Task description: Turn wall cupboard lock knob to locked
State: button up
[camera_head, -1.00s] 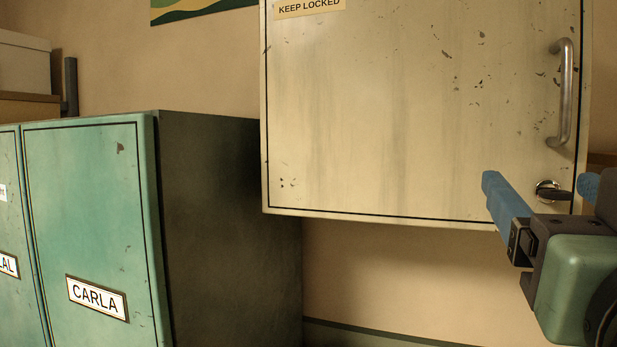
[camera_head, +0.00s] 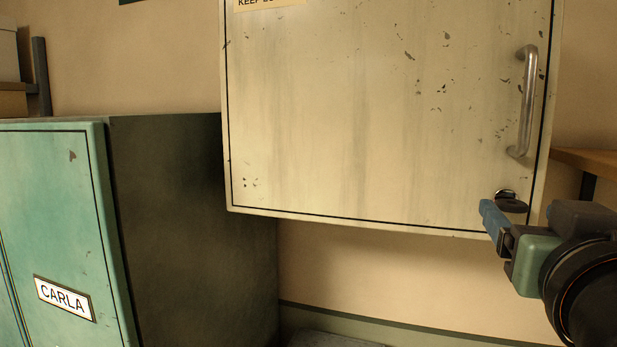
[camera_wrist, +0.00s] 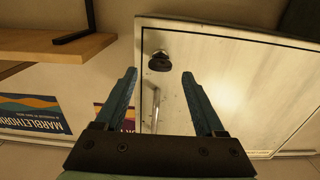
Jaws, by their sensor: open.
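The cream wall cupboard (camera_head: 370,120) hangs on the wall with its door shut. Its dark lock knob (camera_head: 512,205) sits on a round metal plate low on the door's right side, below the bar handle (camera_head: 527,100). In the wrist view the knob (camera_wrist: 159,63) shows ahead of my gripper (camera_wrist: 158,75), between the lines of its two spread blue fingers. My gripper (camera_head: 488,215) is open and empty, close to the knob in the head view. The knob looks apart from the fingers. The far finger is hidden in the head view.
A green locker (camera_head: 60,220) labelled CARLA stands at left below the cupboard. A wooden shelf (camera_head: 590,160) juts out at right and also shows in the wrist view (camera_wrist: 60,45). A poster (camera_wrist: 35,115) is on the wall.

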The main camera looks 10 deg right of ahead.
aim_at(516, 206)
jog(key=shift+p+x, duration=0.35)
jog(key=shift+x, duration=0.8)
jog(key=shift+w+d, duration=0.3)
jog(key=shift+w, duration=0.2)
grip_shut()
